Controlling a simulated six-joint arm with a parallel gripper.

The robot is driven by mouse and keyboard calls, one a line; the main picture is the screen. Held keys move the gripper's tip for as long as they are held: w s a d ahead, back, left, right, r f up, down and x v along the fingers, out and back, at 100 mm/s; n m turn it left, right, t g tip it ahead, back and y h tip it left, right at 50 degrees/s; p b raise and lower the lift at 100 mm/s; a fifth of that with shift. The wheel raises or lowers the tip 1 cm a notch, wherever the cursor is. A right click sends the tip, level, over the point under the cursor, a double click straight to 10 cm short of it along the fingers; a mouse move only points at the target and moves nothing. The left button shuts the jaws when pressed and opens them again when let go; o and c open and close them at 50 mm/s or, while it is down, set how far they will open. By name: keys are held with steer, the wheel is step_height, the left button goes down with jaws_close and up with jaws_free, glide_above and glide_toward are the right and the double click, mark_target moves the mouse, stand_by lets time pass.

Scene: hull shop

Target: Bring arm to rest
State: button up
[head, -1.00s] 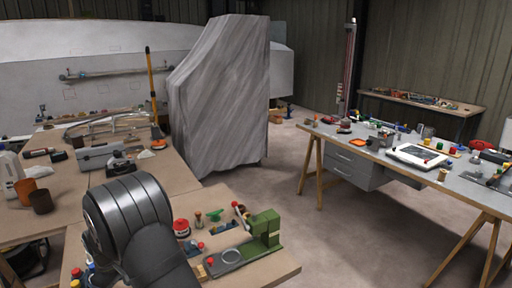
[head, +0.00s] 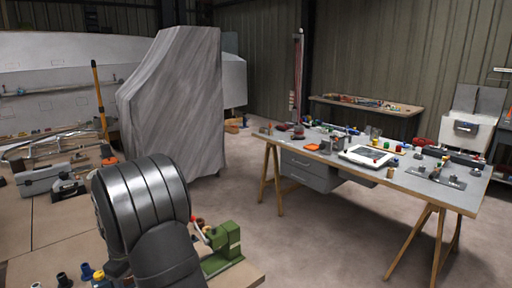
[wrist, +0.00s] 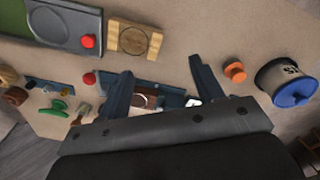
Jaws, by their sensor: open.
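My gripper (wrist: 162,82) shows in the wrist view with its two dark fingers spread apart and nothing between them. It is above the workbench top (wrist: 175,50). A dark tray with small parts (wrist: 145,95) shows behind and between the fingers. In the head view my dark arm stands over the near bench, and the gripper itself does not show there.
A green machine (head: 226,242) stands on the near bench's right corner, close beside my arm. A blue-lidded can (wrist: 288,82) and an orange cap (wrist: 235,72) lie right of my gripper. A draped grey cover (head: 175,105) stands behind. Open floor separates the trestle table (head: 410,180).

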steer(key=w+d+r+m, duration=0.1)
steer(key=w+d+m, duration=0.5)
steer(key=d, duration=0.5)
steer(key=w+d+r+m, duration=0.1)
steer(key=w+d+m, duration=0.4)
steer(key=w+d, duration=0.4)
steer(key=d+f+m, duration=0.1)
steer(key=d+m, duration=0.2)
steer(key=d, duration=0.6)
steer(key=w+d+f+m, duration=0.1)
steer(key=d+f+m, duration=0.1)
steer(key=d, duration=0.7)
steer(key=shift+f+m, duration=0.15)
steer(key=shift+m, duration=0.35)
